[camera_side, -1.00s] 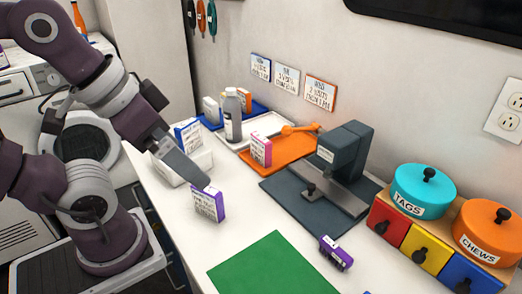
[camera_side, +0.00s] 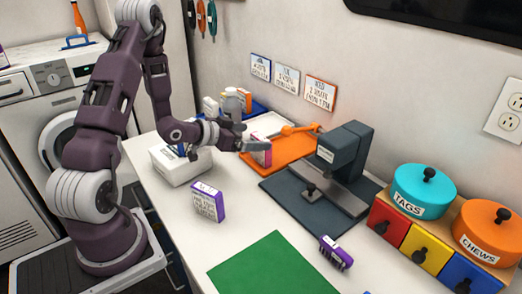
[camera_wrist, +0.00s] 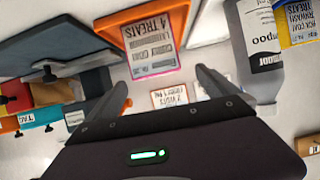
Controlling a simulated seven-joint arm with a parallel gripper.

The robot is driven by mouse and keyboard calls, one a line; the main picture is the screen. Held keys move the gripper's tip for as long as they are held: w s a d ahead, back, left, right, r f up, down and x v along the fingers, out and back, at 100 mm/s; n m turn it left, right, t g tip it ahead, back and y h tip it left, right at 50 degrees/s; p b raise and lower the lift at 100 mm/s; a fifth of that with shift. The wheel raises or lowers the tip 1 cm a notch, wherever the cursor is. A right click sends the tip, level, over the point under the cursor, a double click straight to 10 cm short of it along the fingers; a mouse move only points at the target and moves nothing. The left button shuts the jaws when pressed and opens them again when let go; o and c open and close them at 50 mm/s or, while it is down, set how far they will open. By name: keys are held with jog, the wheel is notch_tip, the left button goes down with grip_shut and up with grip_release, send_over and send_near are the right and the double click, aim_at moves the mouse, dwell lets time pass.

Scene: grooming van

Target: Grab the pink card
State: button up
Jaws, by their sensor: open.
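The pink card (camera_side: 262,157), a small pink-edged block with a white printed face, stands upright on the orange tray (camera_side: 290,152). In the wrist view the pink card (camera_wrist: 152,50) fills the upper middle, its text reading "4 TREATS". My gripper (camera_side: 252,140) is beside the card in the side view, with a finger crossing in front of its upper part. In the wrist view my gripper (camera_wrist: 162,88) is open, with its fingers spread wide and the card ahead of them. Nothing is held. Whether a finger touches the card cannot be told.
A white box (camera_side: 180,168) stands left of the tray. A purple card (camera_side: 208,202) stands in front on the white counter. A grey bottle (camera_wrist: 258,45) is close to one finger. A dark press (camera_side: 335,165) stands right, and a green mat (camera_side: 270,268) lies in front.

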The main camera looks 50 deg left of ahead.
aim_at(264, 137)
jog(key=shift+f, duration=0.25)
jog(key=x, duration=0.7)
jog(key=shift+d+r, duration=0.1)
jog(key=shift+d, duration=0.1)
jog(key=c, duration=1.5)
jog(key=shift+o, duration=0.2)
jog(key=shift+r, duration=0.1)
